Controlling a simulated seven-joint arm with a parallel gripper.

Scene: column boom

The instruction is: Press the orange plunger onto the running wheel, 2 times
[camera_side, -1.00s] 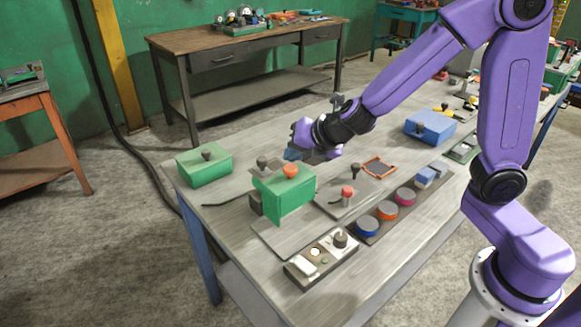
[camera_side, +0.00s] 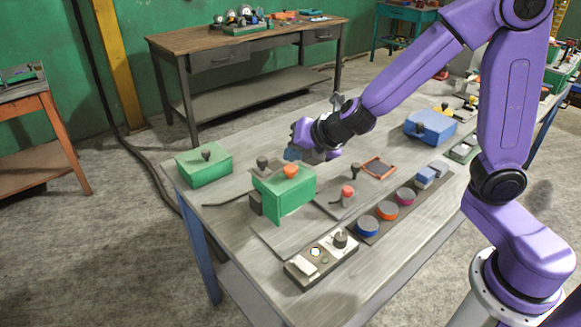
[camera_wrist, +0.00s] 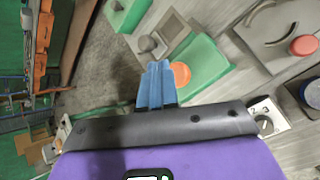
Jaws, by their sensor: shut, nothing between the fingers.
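The orange plunger (camera_side: 291,171) is a round cap on top of a green housing (camera_side: 285,197) near the front left of the table. In the wrist view the orange plunger (camera_wrist: 180,74) lies just right of my fingertips, partly covered by them. My gripper (camera_side: 292,154) has blue fingers, shut and empty, just above and behind the plunger in the side view. It also shows in the wrist view (camera_wrist: 157,68). I cannot tell from these frames whether the fingers touch the cap. No wheel is visible.
A grey knob (camera_side: 262,162) stands close behind the housing. A green box (camera_side: 204,165) is at the left.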

